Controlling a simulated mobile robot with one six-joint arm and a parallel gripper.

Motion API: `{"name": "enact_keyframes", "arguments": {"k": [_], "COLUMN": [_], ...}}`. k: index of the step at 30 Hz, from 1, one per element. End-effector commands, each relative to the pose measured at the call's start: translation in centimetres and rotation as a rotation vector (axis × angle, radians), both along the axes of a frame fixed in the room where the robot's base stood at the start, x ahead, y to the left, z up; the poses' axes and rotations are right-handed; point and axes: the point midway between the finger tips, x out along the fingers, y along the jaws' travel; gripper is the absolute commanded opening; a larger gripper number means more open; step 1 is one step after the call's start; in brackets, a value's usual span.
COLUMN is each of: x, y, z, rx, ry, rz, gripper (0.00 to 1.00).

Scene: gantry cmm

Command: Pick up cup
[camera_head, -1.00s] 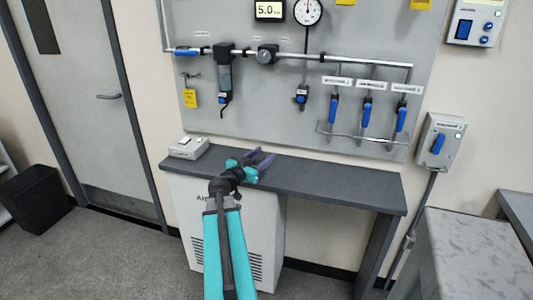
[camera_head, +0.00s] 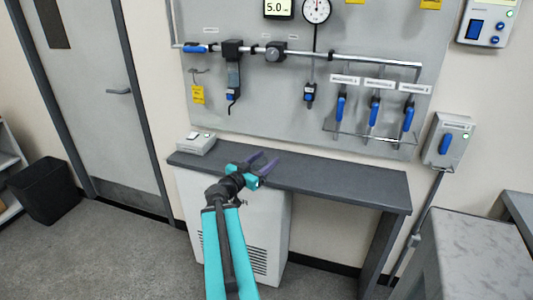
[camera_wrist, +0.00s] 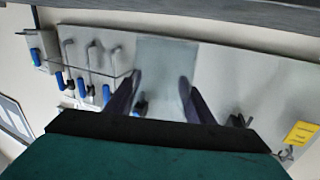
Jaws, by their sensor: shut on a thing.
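My gripper (camera_head: 266,162) has purple fingers and a teal body, and it is over the left part of the dark bench top in the head view. In the wrist view my gripper (camera_wrist: 159,78) has its two fingers on either side of a pale grey, see-through shape. This shape, which looks like the cup (camera_wrist: 165,60), sits between the fingertips and the wall board shows behind it. The fingers are shut on it. In the head view I cannot make the cup out between the fingers.
The dark bench (camera_head: 340,188) stands against the wall, with a small white box (camera_head: 196,144) at its left end. A grey board (camera_head: 300,110) with pipes, gauges and blue-handled tools hangs above. A grey granite-like block (camera_head: 475,255) is at right. Open floor lies at left.

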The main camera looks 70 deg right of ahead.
Motion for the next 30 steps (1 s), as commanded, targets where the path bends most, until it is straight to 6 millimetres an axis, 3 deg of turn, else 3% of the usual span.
{"name": "enact_keyframes", "arguments": {"k": [30], "x": [0.1], "y": [1.5], "z": [0.2], "rx": [-0.005], "ry": [0.001], "rz": [-0.004], "gripper": [0.27]}}
